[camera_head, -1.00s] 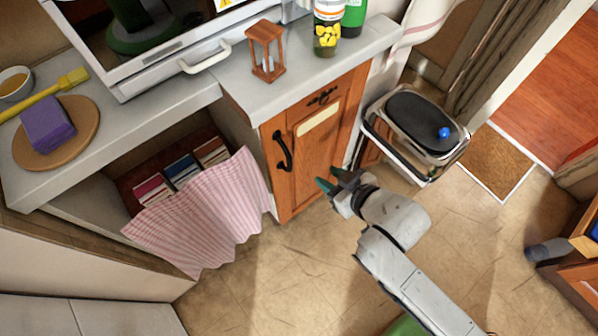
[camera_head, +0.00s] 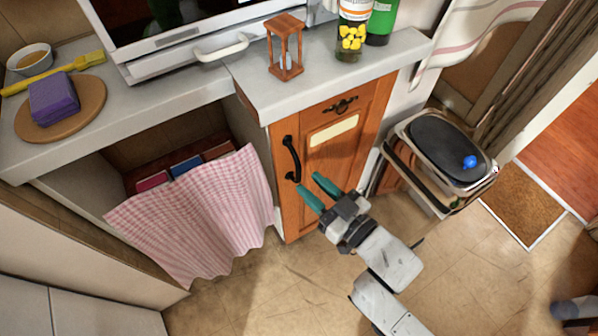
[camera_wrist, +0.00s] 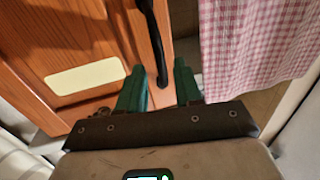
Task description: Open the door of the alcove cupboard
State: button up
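The cupboard door (camera_head: 345,152) is orange-brown wood with a pale label plate (camera_head: 334,131). It looks shut beneath the grey counter. Its black curved handle (camera_head: 291,160) runs up and down near the door's left edge. My gripper (camera_head: 314,186) is open, with green fingers pointing at the door just right of and below the handle's lower end. In the wrist view the handle (camera_wrist: 152,35) comes down to the gap between my two spread fingers (camera_wrist: 160,85). Nothing is clearly held. Whether a finger touches the handle or door, I cannot tell.
A pink checked curtain (camera_head: 200,215) hangs left of the door, close to the handle side. A bin with a dark lid (camera_head: 437,148) stands to the right. A wooden hourglass (camera_head: 285,50) and a jar (camera_head: 350,38) stand on the counter (camera_head: 330,80). Tiled floor in front is clear.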

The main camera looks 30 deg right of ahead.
aim_at(299, 179)
jog(key=shift+w+a, duration=0.25)
jog(key=shift+w, duration=1)
jog(key=shift+w+a, duration=0.25)
jog(key=shift+w, duration=1)
jog(key=shift+c, duration=0.3)
grip_shut()
